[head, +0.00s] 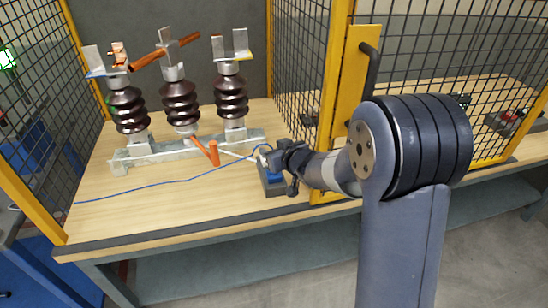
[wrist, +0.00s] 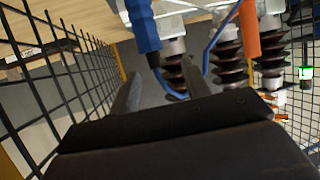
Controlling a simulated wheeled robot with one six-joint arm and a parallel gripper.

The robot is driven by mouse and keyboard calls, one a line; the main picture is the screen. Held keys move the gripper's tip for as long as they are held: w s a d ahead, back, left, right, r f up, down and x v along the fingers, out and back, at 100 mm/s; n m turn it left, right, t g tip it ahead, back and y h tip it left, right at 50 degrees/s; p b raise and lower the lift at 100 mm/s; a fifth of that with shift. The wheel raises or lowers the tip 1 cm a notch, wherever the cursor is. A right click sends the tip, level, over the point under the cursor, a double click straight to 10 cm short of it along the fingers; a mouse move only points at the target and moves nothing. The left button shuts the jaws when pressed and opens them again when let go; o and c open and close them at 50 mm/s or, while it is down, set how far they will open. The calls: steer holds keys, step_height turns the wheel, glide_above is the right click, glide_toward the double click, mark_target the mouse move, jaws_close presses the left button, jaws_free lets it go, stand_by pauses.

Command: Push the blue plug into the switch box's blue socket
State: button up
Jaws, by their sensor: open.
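My gripper (head: 280,160) is open, low over the table beside the insulator stand. In the wrist view, its two fingers (wrist: 165,92) stand apart with nothing between them. The blue plug (wrist: 143,27) is beyond the fingers near the top edge, apart from them, with its blue cable (wrist: 196,72) looping off to the right. The dark switch box (head: 276,190) sits on the table under my gripper, with a blue part (head: 273,178) on it. My gripper hides part of the box. I cannot tell whether the plug is in the socket.
Brown insulators (head: 181,103) stand on a grey rail (head: 150,155) behind and left. An orange handle (head: 213,153) rises nearby; an orange bar also shows in the wrist view (wrist: 249,30). A yellow-framed mesh door (head: 340,80) is close to my arm. The front-left tabletop (head: 150,205) is clear except for the cable.

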step_height(320, 180, up, 4)
steer(key=shift+r+p, duration=0.25)
steer(key=shift+p, duration=0.45)
step_height(320, 180, down, 10)
steer(key=b, duration=0.4)
steer(key=shift+f, duration=0.1)
steer(key=shift+r+p, duration=0.5)
steer(key=shift+r, duration=0.15)
steer(key=shift+f, duration=0.1)
